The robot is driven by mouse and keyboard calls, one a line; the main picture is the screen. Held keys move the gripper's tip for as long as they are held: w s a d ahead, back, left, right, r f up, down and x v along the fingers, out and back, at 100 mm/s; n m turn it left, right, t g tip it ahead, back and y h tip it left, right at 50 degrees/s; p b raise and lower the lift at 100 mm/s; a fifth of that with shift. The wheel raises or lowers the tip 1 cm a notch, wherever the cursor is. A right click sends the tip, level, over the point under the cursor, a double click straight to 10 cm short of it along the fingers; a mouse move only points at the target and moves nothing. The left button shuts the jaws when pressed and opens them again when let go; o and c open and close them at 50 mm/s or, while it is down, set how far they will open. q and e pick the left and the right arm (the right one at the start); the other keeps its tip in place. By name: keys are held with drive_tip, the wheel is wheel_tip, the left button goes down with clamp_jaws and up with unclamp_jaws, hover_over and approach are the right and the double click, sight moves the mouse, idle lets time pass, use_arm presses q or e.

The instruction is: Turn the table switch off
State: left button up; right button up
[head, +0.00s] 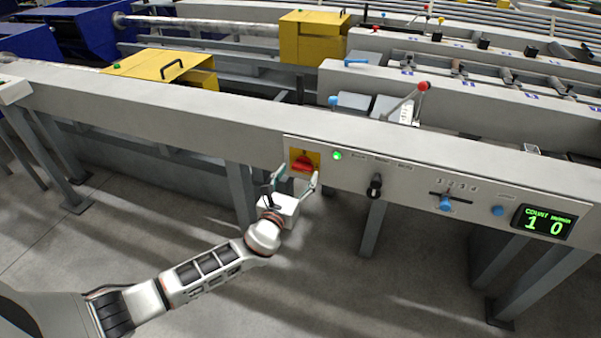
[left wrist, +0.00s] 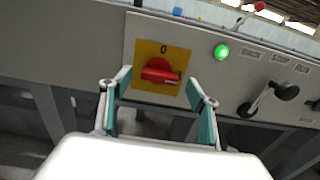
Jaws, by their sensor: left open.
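The table switch is a red rotary knob (head: 304,163) on a yellow plate on the front panel of the runout table (head: 230,117). In the left wrist view the red knob (left wrist: 161,71) lies roughly horizontal, below a "0" mark at the top of the yellow plate (left wrist: 150,52). A green lamp (head: 337,155) beside it is lit. My left gripper (head: 296,182) is open and empty, just in front of and below the knob. Its fingers (left wrist: 160,92) stand on either side of the knob, apart from it as far as I can tell. My right gripper is not in view.
To the right on the panel are a black lever (head: 375,186), a blue-knobbed selector (head: 445,203), a blue button (head: 497,210) and a counter display (head: 543,221). A red-balled lever (head: 423,87) rises behind the panel. Floor (head: 320,270) in front is clear.

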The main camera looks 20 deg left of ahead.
use_arm(q)
drive_tip(key=shift+w+f, duration=0.1)
drive_tip(key=shift+w, duration=0.8)
drive_tip(key=c, duration=1.1)
